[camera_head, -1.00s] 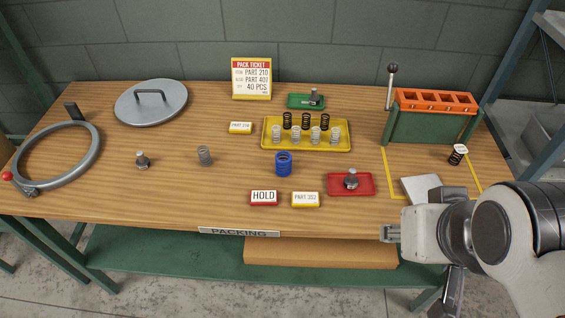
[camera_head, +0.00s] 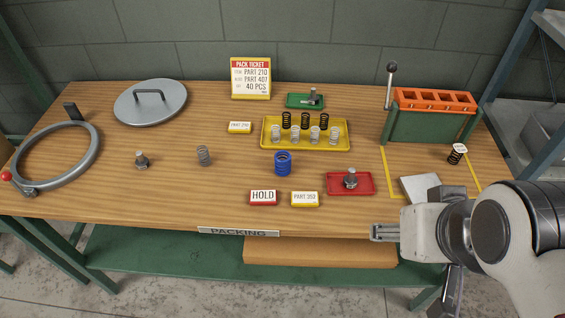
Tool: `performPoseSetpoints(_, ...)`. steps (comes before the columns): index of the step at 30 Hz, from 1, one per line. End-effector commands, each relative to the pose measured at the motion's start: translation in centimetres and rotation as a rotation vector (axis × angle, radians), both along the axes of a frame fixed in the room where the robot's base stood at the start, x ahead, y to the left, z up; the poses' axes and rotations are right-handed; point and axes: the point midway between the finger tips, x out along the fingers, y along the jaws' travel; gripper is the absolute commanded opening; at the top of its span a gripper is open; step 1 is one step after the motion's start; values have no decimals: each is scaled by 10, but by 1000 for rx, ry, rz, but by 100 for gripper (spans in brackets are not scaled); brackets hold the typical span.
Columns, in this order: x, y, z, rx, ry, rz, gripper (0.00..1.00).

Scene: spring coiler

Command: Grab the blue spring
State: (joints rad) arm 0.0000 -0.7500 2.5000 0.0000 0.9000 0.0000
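The blue spring (camera_head: 283,163) stands upright on the wooden table, in front of the yellow tray and behind the two small block signs. My gripper (camera_head: 374,233) is at the table's front edge, to the right of and nearer than the spring, well apart from it. Its fingers point left and are seen from the side, so I cannot tell whether they are open or shut. Nothing shows held in it.
A yellow tray (camera_head: 343,145) holds several black and silver springs. A red tray (camera_head: 365,191) with a metal part lies between my gripper and the blue spring. HOLD (camera_head: 263,198) and PART (camera_head: 305,199) signs stand in front.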

Motion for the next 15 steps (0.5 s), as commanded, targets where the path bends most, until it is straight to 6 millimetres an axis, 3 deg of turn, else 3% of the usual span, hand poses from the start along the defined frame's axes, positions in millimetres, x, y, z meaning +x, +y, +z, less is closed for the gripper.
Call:
performPoseSetpoints(8, 14, -5, -2, -20, -16, 2, 51)
performPoseSetpoints(15, 57, -18, -6, -82, -70, 19, 51)
